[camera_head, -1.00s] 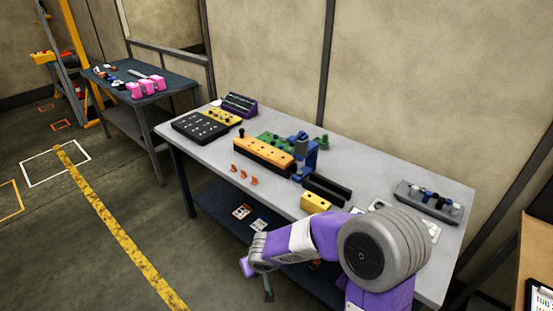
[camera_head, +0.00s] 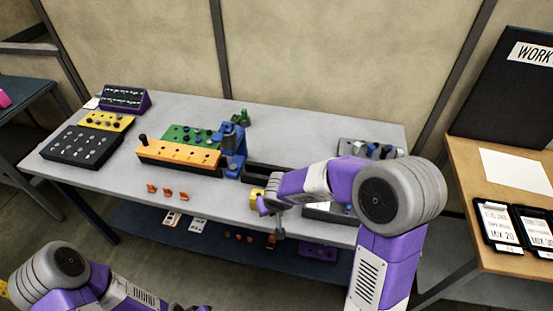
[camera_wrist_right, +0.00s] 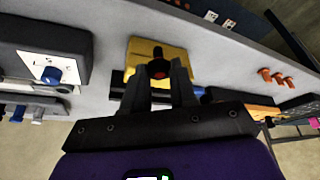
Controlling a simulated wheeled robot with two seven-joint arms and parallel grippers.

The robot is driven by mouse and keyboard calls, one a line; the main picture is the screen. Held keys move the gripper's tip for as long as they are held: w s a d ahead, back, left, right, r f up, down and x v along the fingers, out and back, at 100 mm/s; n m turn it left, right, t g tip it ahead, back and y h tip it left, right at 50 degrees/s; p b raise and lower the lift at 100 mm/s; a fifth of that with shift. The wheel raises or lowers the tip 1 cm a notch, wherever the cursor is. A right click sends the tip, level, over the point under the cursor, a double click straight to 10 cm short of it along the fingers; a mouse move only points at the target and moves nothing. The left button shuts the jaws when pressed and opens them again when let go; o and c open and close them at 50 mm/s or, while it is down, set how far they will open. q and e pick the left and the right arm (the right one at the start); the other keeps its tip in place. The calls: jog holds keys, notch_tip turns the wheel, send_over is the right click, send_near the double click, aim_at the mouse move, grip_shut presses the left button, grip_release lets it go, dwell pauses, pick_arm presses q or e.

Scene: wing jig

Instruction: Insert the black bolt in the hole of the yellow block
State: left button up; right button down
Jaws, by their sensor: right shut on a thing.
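The small yellow block (camera_head: 256,197) sits near the front edge of the grey table, partly hidden by my right arm. It also shows in the right wrist view (camera_wrist_right: 143,48), just beyond the fingertips. My right gripper (camera_wrist_right: 159,78) is shut on the black bolt (camera_wrist_right: 158,68), which has a red spot on its near end. I cannot tell whether bolt and block touch; the hole is hidden. My left arm shows at bottom left; its gripper is out of view.
A long orange block (camera_head: 178,153) with a black peg, a blue clamp (camera_head: 232,150) and a green part stand behind. Small orange pieces (camera_head: 167,191) lie at the front. A grey rack (camera_head: 370,150) stands at right. The table's front left is mostly clear.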

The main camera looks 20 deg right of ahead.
jog(key=w+r+m+h+p, duration=0.1)
jog(key=w+r+m+p, duration=0.1)
jog(key=w+r, duration=0.25)
notch_tip(320, 180, up, 2)
jog(key=m+h+p, duration=0.1)
jog(key=m, duration=0.3)
send_over(259, 192)
jog(key=s, duration=0.1)
pick_arm(q)
jog(key=shift+w+d+r+b, duration=0.1)
jog(key=shift+r+b, duration=0.65)
jog(key=shift+b, duration=0.3)
pick_arm(e)
jog(key=shift+g, duration=0.3)
jog(key=shift+s+a+f, duration=0.1)
jog(key=shift+a+f, duration=0.1)
jog(key=shift+f, duration=1.25)
jog(key=shift+s+a+f, duration=0.1)
jog(key=shift+a+f, duration=0.05)
jog(key=shift+f, duration=1.25)
pick_arm(q)
jog(key=shift+f, duration=0.25)
jog(key=shift+f+b, duration=0.2)
jog(key=shift+b, duration=0.25)
pick_arm(e)
jog(key=shift+f+b, duration=1.2)
jog(key=shift+b, duration=0.2)
pick_arm(q)
notch_tip(259, 192, down, 3)
jog(key=shift+r, duration=0.1)
